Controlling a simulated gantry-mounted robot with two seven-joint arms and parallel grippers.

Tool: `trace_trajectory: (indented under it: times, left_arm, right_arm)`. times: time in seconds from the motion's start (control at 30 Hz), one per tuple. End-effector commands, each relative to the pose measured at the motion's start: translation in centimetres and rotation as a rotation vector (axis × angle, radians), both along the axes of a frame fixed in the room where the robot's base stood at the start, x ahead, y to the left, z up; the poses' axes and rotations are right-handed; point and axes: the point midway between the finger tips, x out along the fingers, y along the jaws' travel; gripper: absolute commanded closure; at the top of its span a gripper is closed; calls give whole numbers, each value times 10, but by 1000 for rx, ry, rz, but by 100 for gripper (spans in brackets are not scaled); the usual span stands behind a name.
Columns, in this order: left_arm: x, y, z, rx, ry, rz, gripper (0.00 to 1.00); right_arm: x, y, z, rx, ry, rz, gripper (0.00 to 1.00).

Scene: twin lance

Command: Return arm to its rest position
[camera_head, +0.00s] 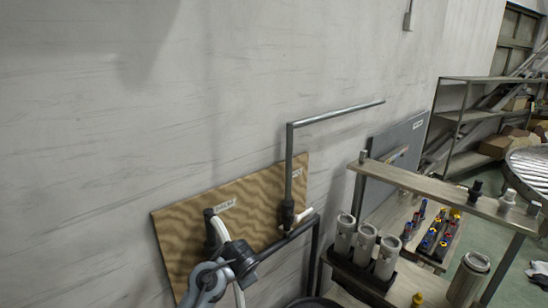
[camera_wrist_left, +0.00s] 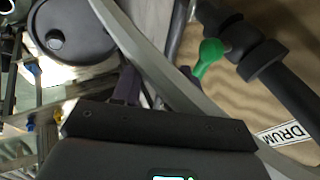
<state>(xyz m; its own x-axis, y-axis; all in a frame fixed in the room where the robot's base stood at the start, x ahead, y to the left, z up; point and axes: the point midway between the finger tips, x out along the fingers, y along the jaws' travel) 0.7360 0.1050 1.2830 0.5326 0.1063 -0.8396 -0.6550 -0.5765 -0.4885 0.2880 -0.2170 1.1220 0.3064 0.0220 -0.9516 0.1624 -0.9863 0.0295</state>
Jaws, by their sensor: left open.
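My left gripper (camera_head: 241,258) is at the bottom of the head view, in front of the wood-grain board (camera_head: 170,225). Its dark body fills the bottom of the left wrist view, with two dark fingers (camera_wrist_left: 157,82) apart, so it is open. A long grey bar or hose (camera_wrist_left: 145,45) crosses close by them; I cannot tell whether it touches. Beyond are a green knob (camera_wrist_left: 210,55), a black fitting (camera_wrist_left: 258,58) and a "DRUM" label (camera_wrist_left: 285,133). In the head view a black-gripped lance (camera_head: 289,165) stands upright at the board's right, its top bent right. My right gripper is not in view.
A dark pipe frame (camera_head: 300,228) runs beside the board. To its right is a rack (camera_head: 440,195) with several pale cylinders (camera_head: 366,243) and coloured small parts (camera_head: 434,234). Shelving (camera_head: 470,115) stands at the back right. The wall (camera_head: 100,110) above is bare.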

Motion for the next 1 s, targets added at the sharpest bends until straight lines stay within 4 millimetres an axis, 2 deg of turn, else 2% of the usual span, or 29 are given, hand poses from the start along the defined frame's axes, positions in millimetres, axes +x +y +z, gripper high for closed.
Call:
trace_trajectory:
  times: [0.03,0.17,0.2,0.27,0.3,0.37,0.4,0.5,0.63,0.77,0.8,0.9,1.0]
  left_arm:
    - [-13,3,-31,1,53,4,57]
    - [-56,9,-112,-7,180,12,57]
    - [-74,10,-137,-14,220,15,57]
    - [-104,12,-171,-29,273,23,57]
    - [-126,14,-191,-40,306,31,57]
    - [-159,17,-217,-59,348,48,57]
    - [-182,19,-232,-72,372,60,57]
    - [-239,25,-260,-106,426,101,57]
    - [-312,37,-277,-149,478,172,57]
    - [-382,52,-273,-191,506,265,57]
    - [-402,57,-267,-203,508,297,57]
    - [-444,73,-242,-236,496,382,57]
    - [-470,88,-204,-276,451,469,57]
  right_arm:
    - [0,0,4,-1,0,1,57]
    - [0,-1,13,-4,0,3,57]
    - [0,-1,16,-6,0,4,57]
    - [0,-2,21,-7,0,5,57]
    - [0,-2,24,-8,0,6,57]
    - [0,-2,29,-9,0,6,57]
    - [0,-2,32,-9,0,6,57]
    - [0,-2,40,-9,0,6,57]
    - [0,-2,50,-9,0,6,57]
    - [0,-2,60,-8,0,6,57]
    - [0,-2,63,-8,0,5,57]
    - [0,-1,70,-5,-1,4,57]
    - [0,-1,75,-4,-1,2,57]
